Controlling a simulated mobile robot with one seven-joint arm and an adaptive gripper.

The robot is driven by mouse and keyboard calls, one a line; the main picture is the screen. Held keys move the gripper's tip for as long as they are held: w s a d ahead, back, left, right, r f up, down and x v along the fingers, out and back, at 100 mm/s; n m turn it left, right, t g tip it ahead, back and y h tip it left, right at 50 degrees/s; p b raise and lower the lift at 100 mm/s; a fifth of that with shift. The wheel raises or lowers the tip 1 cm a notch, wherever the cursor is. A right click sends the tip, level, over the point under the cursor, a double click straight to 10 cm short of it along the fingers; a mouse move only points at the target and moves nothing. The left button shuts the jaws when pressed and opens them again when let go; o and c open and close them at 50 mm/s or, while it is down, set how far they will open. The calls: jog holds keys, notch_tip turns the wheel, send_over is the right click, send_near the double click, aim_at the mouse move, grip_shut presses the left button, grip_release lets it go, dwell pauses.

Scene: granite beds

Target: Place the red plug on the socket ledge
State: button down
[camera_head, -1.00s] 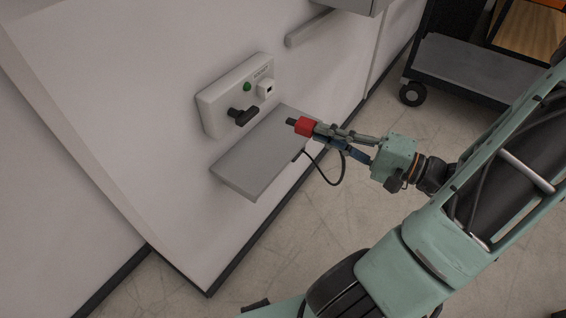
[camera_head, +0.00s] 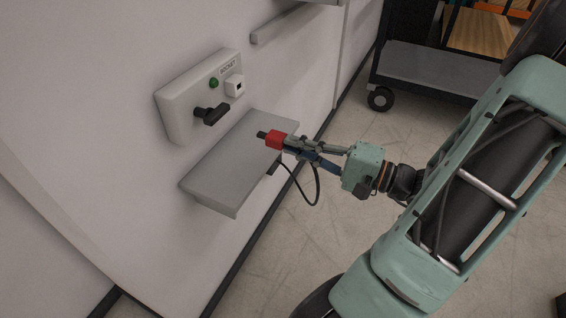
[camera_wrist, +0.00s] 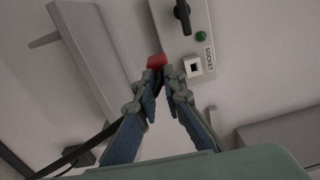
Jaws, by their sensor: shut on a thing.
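The red plug (camera_head: 275,139) has a black tip pointing left toward the wall and a black cable trailing from it. My gripper (camera_head: 288,146) is shut on the plug and holds it at the right end of the grey socket ledge (camera_head: 215,172). I cannot tell whether the plug touches the ledge. In the wrist view the plug (camera_wrist: 156,61) sits between my fingertips, beside the ledge (camera_wrist: 92,50). The socket panel (camera_head: 177,110) is on the wall above the ledge, with a black handle, a green button and a white socket (camera_head: 234,85).
The black cable (camera_head: 307,196) hangs in a loop below my gripper. A grey rail (camera_head: 280,26) sticks out of the wall above the panel. A dark wheeled cart (camera_head: 430,68) stands at the back right. The ledge top looks bare.

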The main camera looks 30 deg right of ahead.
jog(key=w+f+b, duration=0.3)
jog(key=w+f, duration=0.3)
jog(key=f, duration=0.3)
jog(key=shift+w+d+f+b, duration=0.3)
jog(key=shift+w+f+b, duration=0.05)
jog(key=shift+f, duration=0.05)
jog(key=shift+f, duration=0.2)
jog(key=c, duration=2)
grip_release()
jog(key=shift+c, duration=0.2)
jog(key=shift+r, duration=0.15)
jog(key=p+v, duration=0.2)
jog(key=v, duration=1)
jog(key=shift+p, duration=0.3)
